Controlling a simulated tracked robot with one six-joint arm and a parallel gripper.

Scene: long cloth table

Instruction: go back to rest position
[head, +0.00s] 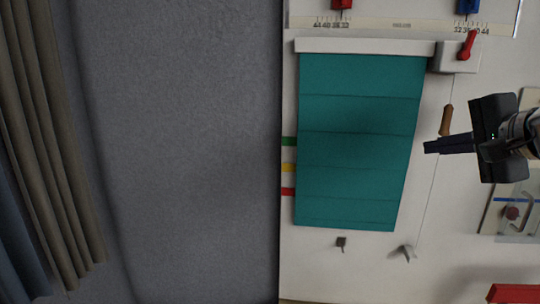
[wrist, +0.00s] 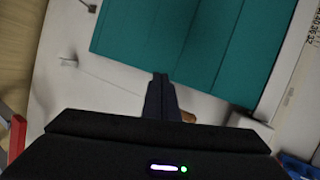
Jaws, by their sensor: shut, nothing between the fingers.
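My gripper (head: 428,147) comes in from the right edge in the head view, its fingers together and pointing left. Nothing shows between them. The fingertips lie near the right edge of the teal folded blind (head: 355,150) in the picture. A brown wooden pull (head: 446,120) on a thin cord is just above the fingers; whether they touch cannot be told. In the wrist view my gripper (wrist: 160,76) is shut, its tips just below the teal blind (wrist: 185,35). A brown piece (wrist: 188,117) shows beside the fingers, partly hidden.
A white rail (head: 365,47) tops the blind, with a white box (head: 455,57) and red lever (head: 467,44) at its right end. A small cleat (head: 405,252) sits below. Colored tabs (head: 288,167) line the left edge. Panels (head: 512,215) stand at right. Grey surface at left is clear.

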